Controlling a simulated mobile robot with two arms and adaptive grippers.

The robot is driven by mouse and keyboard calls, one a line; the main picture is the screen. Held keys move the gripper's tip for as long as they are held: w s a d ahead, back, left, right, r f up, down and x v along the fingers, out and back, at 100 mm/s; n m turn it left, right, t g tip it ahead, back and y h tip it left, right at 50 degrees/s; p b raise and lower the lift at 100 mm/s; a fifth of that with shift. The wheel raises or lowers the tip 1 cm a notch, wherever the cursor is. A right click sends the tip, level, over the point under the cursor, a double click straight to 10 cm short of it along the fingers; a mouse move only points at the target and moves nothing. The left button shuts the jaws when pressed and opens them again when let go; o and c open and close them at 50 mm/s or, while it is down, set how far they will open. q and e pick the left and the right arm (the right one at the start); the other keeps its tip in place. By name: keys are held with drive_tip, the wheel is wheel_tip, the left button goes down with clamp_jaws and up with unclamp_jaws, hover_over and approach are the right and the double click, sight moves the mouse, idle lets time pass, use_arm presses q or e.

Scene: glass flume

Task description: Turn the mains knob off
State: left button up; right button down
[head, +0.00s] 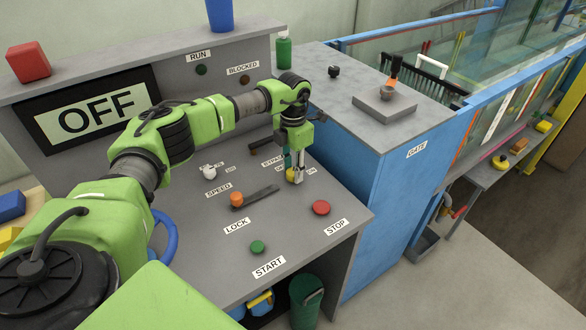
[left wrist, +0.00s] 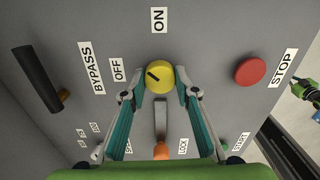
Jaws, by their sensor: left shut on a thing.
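The yellow round knob (left wrist: 158,76) has a short black mark that slants toward the upper left in the left wrist view. An OFF label (left wrist: 118,70) is on its left and an ON label (left wrist: 158,20) is above it. My left gripper (left wrist: 160,88) is shut on the knob, one finger on each side. In the head view my left gripper (head: 294,178) points down at the panel and hides part of the yellow knob (head: 290,174). A small green and dark part at the right edge of the left wrist view may be my right gripper; its jaws are unclear.
The panel (head: 310,225) also carries a red STOP button (head: 321,208), a green START button (head: 257,247), an orange-ended LOCK lever (head: 260,195) and a white SPEED knob (head: 209,172). A black BYPASS handle (left wrist: 37,78) stands left of the knob. A screen (head: 95,110) reads OFF.

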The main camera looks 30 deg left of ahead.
sight(293, 171)
use_arm(q)
drive_tip(key=n, duration=0.4)
drive_tip(key=shift+r+n+p, duration=0.1)
drive_tip(key=shift+n+p, duration=0.5)
drive_tip(key=shift+n, duration=1.5)
drive_tip(key=shift+w, duration=0.1)
drive_tip(key=o, duration=1.1)
wheel_tip(293, 171, up, 12)
